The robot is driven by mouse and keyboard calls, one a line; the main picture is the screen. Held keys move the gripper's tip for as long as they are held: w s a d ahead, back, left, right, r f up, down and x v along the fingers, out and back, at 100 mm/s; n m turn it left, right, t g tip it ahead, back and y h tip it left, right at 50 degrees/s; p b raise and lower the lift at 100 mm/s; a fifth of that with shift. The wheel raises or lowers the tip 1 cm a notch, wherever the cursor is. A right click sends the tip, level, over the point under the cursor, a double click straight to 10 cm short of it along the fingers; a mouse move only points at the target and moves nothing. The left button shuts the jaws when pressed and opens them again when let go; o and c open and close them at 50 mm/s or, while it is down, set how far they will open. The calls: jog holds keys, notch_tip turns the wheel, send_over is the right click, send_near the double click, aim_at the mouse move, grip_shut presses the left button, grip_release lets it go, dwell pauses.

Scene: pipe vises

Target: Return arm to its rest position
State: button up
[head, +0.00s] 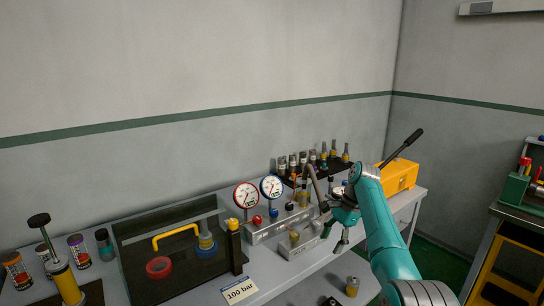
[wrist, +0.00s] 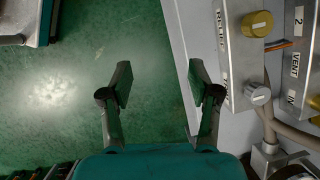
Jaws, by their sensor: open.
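My teal arm (head: 381,230) reaches up from the lower right of the head view and bends at an elbow over the right part of the bench. My gripper (wrist: 160,85) shows in the wrist view with its two dark fingers spread apart. Nothing is between them. It points down past the bench edge, with green floor (wrist: 80,90) below. In the head view the fingers are small and partly hidden by the arm.
Close right of the fingers in the wrist view is a metal panel (wrist: 236,70) with knobs. The bench (head: 205,295) carries two gauges (head: 246,195), a dark tray (head: 125,262) and a yellow box (head: 400,177). A second bench (head: 520,215) stands at the far right.

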jog(key=s+a+f+n+t+h, duration=0.15)
jog(key=s+f, duration=0.25)
jog(key=f, duration=1.1)
jog(key=s+f+n+t+y, duration=0.1)
jog(key=s+f+t, duration=0.25)
jog(key=f, duration=1.25)
jog(key=s+f+n+t+h, duration=0.1)
jog(key=s+f, duration=0.5)
jog(key=s, duration=0.4)
jog(key=s+f+n+t+h, duration=0.1)
jog(key=s+f+t, duration=0.1)
jog(key=s+f, duration=0.65)
jog(key=s+d+r+n+t+h, duration=0.15)
jog(key=s+r, duration=0.35)
jog(key=s, duration=0.8)
jog(key=s+r+n+t, duration=0.2)
jog(key=s+r+n, duration=0.15)
jog(key=s, duration=0.95)
jog(key=s+r+n+t, duration=0.2)
jog(key=s+r, duration=0.5)
jog(key=r, duration=0.6)
jog(key=s+r+n+t, duration=0.1)
jog(key=s+r+t, duration=0.1)
jog(key=s+r, duration=0.6)
notch_tip(320, 180, up, 5)
jog(key=shift+s+r+n, duration=0.2)
jog(key=shift+s+n, duration=0.1)
jog(key=shift+n, duration=0.05)
